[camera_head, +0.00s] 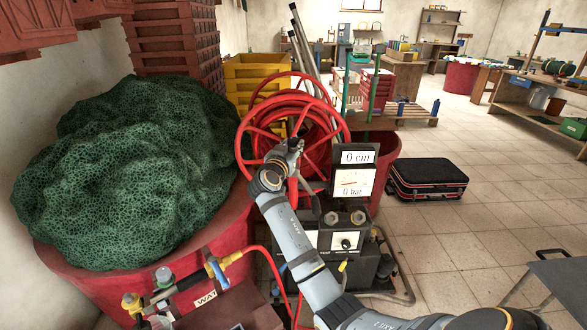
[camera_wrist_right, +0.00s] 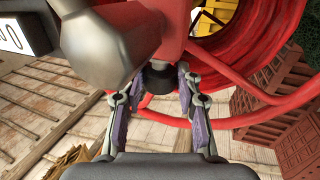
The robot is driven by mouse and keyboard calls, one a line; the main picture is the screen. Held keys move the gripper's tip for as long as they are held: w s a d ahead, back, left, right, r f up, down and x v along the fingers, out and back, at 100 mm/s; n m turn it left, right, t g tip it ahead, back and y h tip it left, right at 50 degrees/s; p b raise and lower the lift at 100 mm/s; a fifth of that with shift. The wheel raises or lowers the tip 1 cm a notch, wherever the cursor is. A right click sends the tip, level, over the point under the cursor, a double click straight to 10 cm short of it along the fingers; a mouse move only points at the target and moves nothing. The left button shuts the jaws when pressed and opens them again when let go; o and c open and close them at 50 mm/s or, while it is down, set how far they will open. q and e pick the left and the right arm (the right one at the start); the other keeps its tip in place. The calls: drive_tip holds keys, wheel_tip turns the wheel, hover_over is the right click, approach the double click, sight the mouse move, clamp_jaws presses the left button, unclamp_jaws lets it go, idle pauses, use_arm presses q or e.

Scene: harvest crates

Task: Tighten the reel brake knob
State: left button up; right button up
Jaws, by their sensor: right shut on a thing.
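The red hose reel (camera_head: 262,130) stands in the middle of the head view, with red hose wound on it. My right gripper (camera_head: 291,146) is at the front of the reel, near its hub, and hides the knob there. In the right wrist view, a dark round knob (camera_wrist_right: 158,79) sits on the underside of a red part. The two fingers of my right gripper (camera_wrist_right: 157,88) are on either side of it, shut on it. My left gripper is not in view.
A gauge display (camera_head: 355,170) reading 0 cm and 0 bar stands right of the reel. A red tub (camera_head: 225,240) with green netting (camera_head: 130,170) is at the left. A black case (camera_head: 428,178) lies on the floor at right, with clear tiles around it.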

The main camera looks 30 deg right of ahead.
drive_tip(key=m+g+h+b, duration=0.1)
drive_tip(key=b, duration=0.1)
drive_tip(key=m+g+h+b, duration=0.1)
drive_tip(key=g+b, duration=0.1)
drive_tip(key=m+g+h+b, duration=0.1)
drive_tip(key=g+b, duration=0.1)
drive_tip(key=b, duration=0.1)
drive_tip(key=shift+w+a+f+m, duration=0.2)
drive_tip(key=shift+w+f+m, duration=0.1)
drive_tip(key=shift+f+m, duration=0.1)
drive_tip(key=shift+r+m+g+b, duration=0.15)
drive_tip(key=shift+m+g+b, duration=0.15)
drive_tip(key=shift+g+b, duration=0.2)
drive_tip(key=shift+r+m+g+h, duration=0.15)
drive_tip(key=shift+m+g+h, duration=0.2)
drive_tip(key=shift+g, duration=0.25)
drive_tip(key=shift+w+m+g+b, duration=0.1)
drive_tip(key=shift+m+g+b, duration=0.2)
drive_tip(key=shift+b, duration=0.1)
use_arm(q)
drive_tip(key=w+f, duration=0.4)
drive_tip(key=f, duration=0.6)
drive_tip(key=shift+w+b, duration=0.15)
drive_tip(key=shift+b, duration=0.3)
use_arm(e)
drive_tip(key=shift+r+m+g+h, duration=0.25)
drive_tip(key=shift+m+g, duration=0.4)
drive_tip(key=shift+g, duration=0.45)
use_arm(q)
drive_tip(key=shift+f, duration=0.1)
